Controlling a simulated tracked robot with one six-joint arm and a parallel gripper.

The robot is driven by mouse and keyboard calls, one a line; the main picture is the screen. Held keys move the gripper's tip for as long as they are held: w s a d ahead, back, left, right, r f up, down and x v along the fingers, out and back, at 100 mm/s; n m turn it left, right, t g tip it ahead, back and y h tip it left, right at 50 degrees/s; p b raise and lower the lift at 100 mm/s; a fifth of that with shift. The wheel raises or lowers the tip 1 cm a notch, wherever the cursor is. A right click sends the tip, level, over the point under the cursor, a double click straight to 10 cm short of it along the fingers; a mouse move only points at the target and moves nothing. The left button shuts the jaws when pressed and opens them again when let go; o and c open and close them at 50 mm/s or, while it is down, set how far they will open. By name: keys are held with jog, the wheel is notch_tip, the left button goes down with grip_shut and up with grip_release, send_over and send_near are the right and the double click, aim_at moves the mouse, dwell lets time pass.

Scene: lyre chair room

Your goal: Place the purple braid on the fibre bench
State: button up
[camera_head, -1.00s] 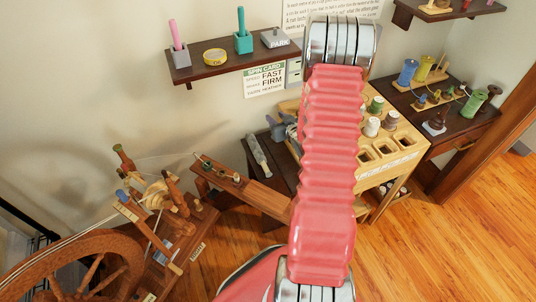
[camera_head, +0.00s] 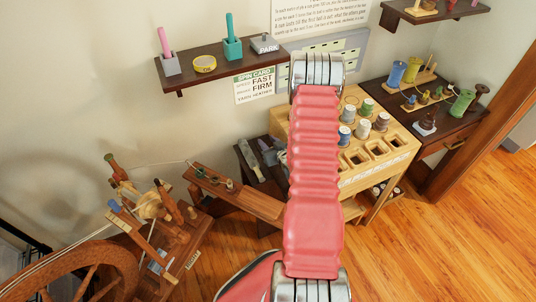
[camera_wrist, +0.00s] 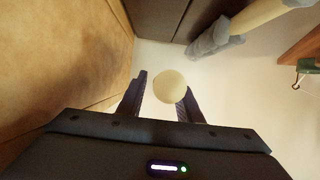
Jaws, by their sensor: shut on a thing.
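My gripper (camera_wrist: 162,98) shows in the wrist view with two dark fingers on either side of a pale cream round-ended thing (camera_wrist: 170,86). It is shut on this thing; only its round end shows. My arm hides the gripper in the head view. I see no purple braid in any view. I cannot tell for certain which piece of furniture is the fibre bench. A light wooden stand (camera_head: 379,175) with spools and square bins is behind my arm, and a dark table (camera_head: 452,129) stands to its right.
A spinning wheel (camera_head: 100,262) and its wooden frame are at lower left. A dark wall shelf (camera_head: 235,58) holds small tools. A low wooden bench (camera_head: 250,200) lies left of the stand. Wooden floor (camera_head: 450,240) is clear at lower right.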

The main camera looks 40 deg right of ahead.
jog(key=shift+f, duration=1.7)
jog(key=shift+f, duration=2)
jog(key=o, duration=1)
jog(key=shift+f, duration=0.1)
jog(key=shift+o, duration=0.2)
jog(key=v, duration=1.2)
jog(key=shift+d, duration=0.1)
